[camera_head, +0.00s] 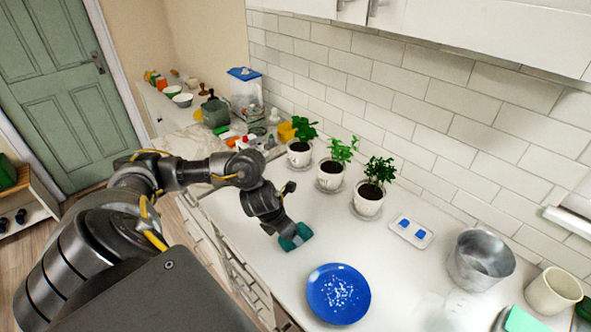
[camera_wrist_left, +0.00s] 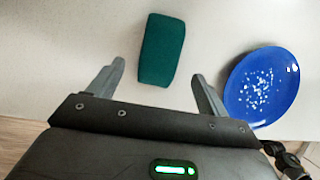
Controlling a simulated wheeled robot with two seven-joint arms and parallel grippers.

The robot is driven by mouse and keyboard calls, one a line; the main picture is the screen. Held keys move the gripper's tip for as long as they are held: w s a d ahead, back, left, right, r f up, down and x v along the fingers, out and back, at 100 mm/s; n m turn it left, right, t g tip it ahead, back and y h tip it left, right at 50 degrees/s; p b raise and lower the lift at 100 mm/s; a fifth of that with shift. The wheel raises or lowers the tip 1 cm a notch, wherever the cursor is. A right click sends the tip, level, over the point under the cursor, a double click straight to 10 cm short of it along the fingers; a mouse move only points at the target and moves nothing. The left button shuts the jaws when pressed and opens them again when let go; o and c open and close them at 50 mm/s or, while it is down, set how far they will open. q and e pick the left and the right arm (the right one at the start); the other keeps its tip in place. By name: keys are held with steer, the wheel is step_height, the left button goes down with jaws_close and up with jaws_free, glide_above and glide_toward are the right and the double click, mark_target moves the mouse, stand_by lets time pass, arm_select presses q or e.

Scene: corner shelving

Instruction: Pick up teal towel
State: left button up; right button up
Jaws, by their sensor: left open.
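The teal towel (camera_wrist_left: 162,50) is a small folded block on the white counter. In the left wrist view it lies ahead of and between the two fingers, with no visible contact. In the head view the towel (camera_head: 298,238) shows at the end of my left arm, partly hidden by my left gripper (camera_head: 286,233). In the left wrist view my left gripper (camera_wrist_left: 158,76) is open and empty, its fingers spread wider than the towel. My right gripper is not in view.
A blue plate (camera_head: 338,294) with white bits lies right of the towel. Potted plants (camera_head: 331,174) stand behind it along the tiled wall. A white tray (camera_head: 411,232) with blue pieces, a metal pot (camera_head: 480,262) and a cream cup (camera_head: 553,291) stand farther right.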

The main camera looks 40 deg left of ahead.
arm_select(q)
steer(key=shift+w+f, duration=0.15)
steer(key=shift+w+d+f, duration=0.1)
steer(key=shift+w+f, duration=0.05)
steer(key=shift+f, duration=0.05)
steer(key=x, duration=0.2)
steer(key=p+x, duration=0.1)
steer(key=x, duration=0.1)
steer(key=shift+w+f, duration=0.15)
steer(key=shift+w, duration=0.3)
steer(key=c, duration=1)
steer(key=shift+c, duration=0.3)
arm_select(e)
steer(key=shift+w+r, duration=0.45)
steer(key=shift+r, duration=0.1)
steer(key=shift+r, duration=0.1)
